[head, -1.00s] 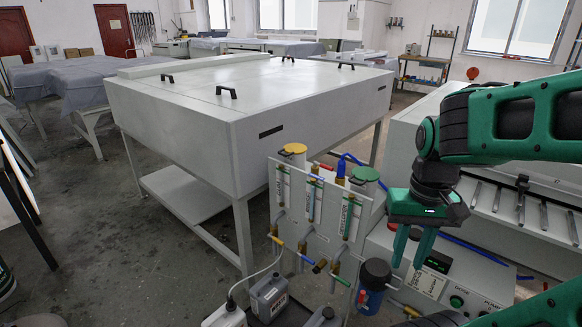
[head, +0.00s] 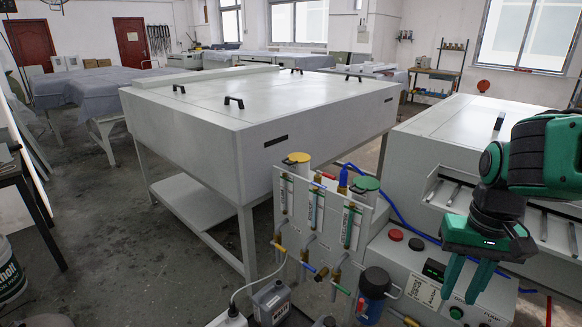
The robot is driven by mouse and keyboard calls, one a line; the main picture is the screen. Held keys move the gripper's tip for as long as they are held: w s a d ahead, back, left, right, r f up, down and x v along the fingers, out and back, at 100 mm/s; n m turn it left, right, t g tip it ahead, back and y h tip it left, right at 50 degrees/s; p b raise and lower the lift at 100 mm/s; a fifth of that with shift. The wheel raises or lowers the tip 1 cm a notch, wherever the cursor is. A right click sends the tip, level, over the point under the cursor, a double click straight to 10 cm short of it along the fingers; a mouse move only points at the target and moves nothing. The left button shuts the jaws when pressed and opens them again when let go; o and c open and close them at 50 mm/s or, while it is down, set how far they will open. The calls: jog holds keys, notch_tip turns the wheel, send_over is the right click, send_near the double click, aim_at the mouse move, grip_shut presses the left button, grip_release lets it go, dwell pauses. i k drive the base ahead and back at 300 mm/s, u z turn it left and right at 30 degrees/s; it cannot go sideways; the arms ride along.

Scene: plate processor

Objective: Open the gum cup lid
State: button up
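Two cylindrical cups stand at the top of the grey panel of tubes and valves in the head view. One has a yellow lid (head: 298,157) and the other a green lid (head: 365,183). Both lids look closed, and I cannot read which cup is the gum cup. My gripper (head: 464,283) is to the right of both lids, in front of the control box, with its fingers pointing down. The two green fingers are apart with nothing between them. It touches neither lid.
The control box (head: 405,262) with a red button (head: 396,234) and a display stands below my gripper. A dark blue filter housing (head: 374,290) and several hoses are by the panel. A large grey processor table (head: 260,100) is behind.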

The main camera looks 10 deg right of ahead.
aim_at(299, 158)
jog(key=i, duration=1)
